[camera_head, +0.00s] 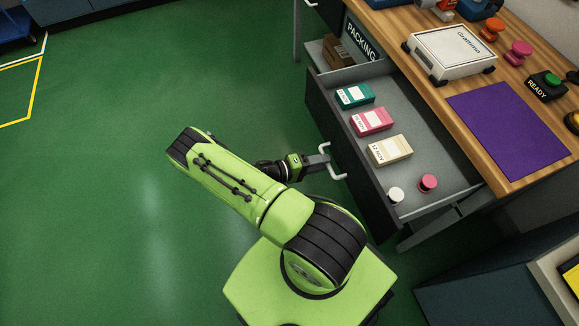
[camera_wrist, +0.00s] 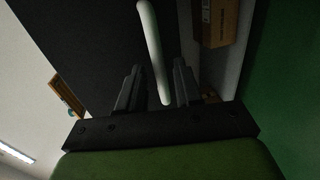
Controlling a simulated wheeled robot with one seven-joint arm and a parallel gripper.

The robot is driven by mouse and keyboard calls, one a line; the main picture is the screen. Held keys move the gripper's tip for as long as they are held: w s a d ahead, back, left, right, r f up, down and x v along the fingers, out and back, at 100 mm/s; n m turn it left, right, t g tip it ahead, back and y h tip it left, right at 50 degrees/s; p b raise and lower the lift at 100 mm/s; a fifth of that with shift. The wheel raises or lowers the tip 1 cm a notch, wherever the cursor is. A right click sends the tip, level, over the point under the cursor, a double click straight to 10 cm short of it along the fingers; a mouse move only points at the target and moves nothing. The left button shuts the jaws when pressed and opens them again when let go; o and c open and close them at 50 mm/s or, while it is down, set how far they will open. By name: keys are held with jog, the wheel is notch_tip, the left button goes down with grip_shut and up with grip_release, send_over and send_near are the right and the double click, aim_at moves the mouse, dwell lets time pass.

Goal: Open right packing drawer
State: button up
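The packing drawer (camera_head: 405,206) under the wooden bench is pulled well out in the head view. Inside it lie a teal box (camera_head: 355,95), a pink box (camera_head: 371,121) and a cream box (camera_head: 390,150), plus a white knob-like piece (camera_head: 396,195) and a pink one (camera_head: 428,183). Its pale bar handle (camera_head: 338,174) is on the dark front, and it also shows in the wrist view (camera_wrist: 152,40). My gripper (camera_head: 324,160) is at the handle. In the wrist view the handle passes between the two fingers, with a visible gap on each side.
The bench (camera_head: 432,97) carries a white device (camera_head: 450,50), a purple mat (camera_head: 512,130) and coloured buttons. A cardboard box (camera_head: 341,53) sits in a compartment by the PACKING sign (camera_head: 362,42). A dark cabinet (camera_head: 480,290) stands at lower right.

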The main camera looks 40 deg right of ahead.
jog(key=p+v, duration=0.1)
jog(key=v, duration=1.2)
jog(key=w+a+r+t+y+p, duration=0.1)
jog(key=a+r+y+p, duration=0.15)
jog(key=r, duration=0.65)
jog(key=w+a+r+t+y+p, duration=0.2)
jog(key=r+y, duration=0.2)
jog(key=r, duration=0.5)
jog(key=w+a+r+t+y+p, duration=0.15)
jog(key=r+y, duration=0.25)
jog(key=r, duration=0.5)
jog(key=s+a+r+n+t+y+p, duration=0.2)
jog(key=s+r, duration=0.4)
jog(key=r, duration=0.3)
jog(key=s+a+r+n+t+y+p, duration=0.2)
jog(key=s+a+r+t+p, duration=0.1)
jog(key=s+r, duration=0.4)
notch_tip(320, 180, up, 4)
jog(key=shift+s+a+f+n+t, duration=0.25)
jog(key=shift+a+t, duration=0.35)
jog(key=shift+t, duration=0.45)
